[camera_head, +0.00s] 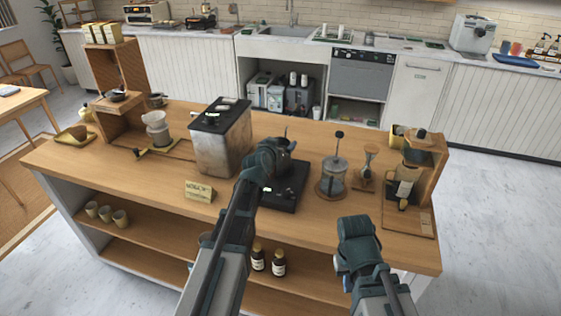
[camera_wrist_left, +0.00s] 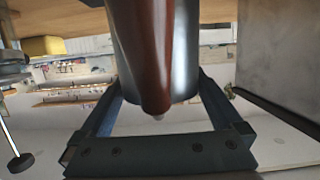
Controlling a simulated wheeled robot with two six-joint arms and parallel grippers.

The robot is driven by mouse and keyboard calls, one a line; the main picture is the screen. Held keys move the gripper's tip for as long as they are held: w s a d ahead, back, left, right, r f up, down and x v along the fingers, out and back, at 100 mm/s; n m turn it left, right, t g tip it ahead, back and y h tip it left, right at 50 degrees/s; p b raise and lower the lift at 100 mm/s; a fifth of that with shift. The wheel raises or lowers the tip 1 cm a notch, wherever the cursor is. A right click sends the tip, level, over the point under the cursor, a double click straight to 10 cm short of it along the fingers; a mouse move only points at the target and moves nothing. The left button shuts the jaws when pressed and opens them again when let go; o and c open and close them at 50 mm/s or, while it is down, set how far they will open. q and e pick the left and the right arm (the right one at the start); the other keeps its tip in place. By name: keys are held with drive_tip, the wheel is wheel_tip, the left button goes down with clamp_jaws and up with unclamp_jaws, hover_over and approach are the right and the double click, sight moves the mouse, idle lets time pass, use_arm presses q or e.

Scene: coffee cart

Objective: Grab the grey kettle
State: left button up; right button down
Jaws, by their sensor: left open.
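The grey kettle (camera_wrist_left: 187,65) fills the upper middle of the left wrist view, with its reddish-brown handle (camera_wrist_left: 145,50) towards the camera. In the head view the kettle is mostly hidden behind my left gripper (camera_head: 272,160), over a black base (camera_head: 290,193) on the wooden counter. My left gripper is open, with its fingers on either side of the handle in the wrist view; I cannot tell whether they touch it. My right gripper (camera_head: 357,240) is near the counter's front edge, away from the kettle. Its jaws cannot be made out.
A large metal box with a black top (camera_head: 220,135) stands close to the left of the kettle. A French press (camera_head: 333,176) and an hourglass-shaped piece (camera_head: 367,168) stand to the right. A small sign (camera_head: 199,192) is in front of the box.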

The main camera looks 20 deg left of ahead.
use_arm(q)
drive_tip(key=shift+s, duration=0.1)
drive_tip(key=shift+c, duration=0.3)
clamp_jaws()
drive_tip(key=shift+r, duration=0.1)
wheel_tip(320, 180, up, 10)
drive_tip(key=p, duration=1)
